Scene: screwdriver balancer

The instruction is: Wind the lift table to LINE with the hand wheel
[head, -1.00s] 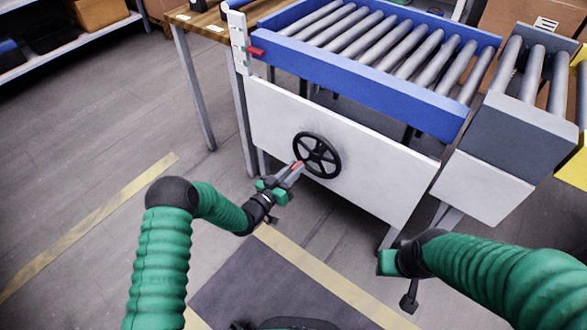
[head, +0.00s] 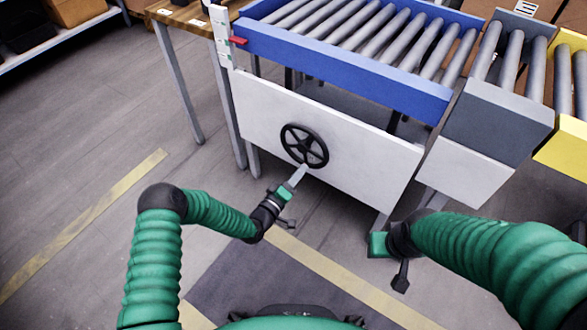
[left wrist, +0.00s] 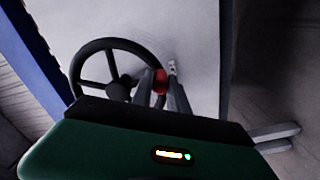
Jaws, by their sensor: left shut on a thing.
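The hand wheel (head: 304,128) is black and spoked, on the white front panel (head: 370,176) of the lift table. My left gripper (head: 303,169) is at the bottom of its rim. In the left wrist view, its fingers (left wrist: 162,92) are shut on the red handle (left wrist: 160,80) at the right side of the wheel (left wrist: 76,80). The lift table's blue frame (head: 340,62) carries grey rollers. A red pointer (head: 238,40) sits beside a pale upright scale (head: 222,50); its lettering is too small to read. My right gripper (head: 379,245) is low at the right, its fingers not clearly seen.
A grey roller section (head: 495,122) and a yellow one (head: 565,152) stand to the right of the lift table. A wooden-topped table (head: 180,14) is behind left. Open floor with yellow tape (head: 90,222) lies at the left.

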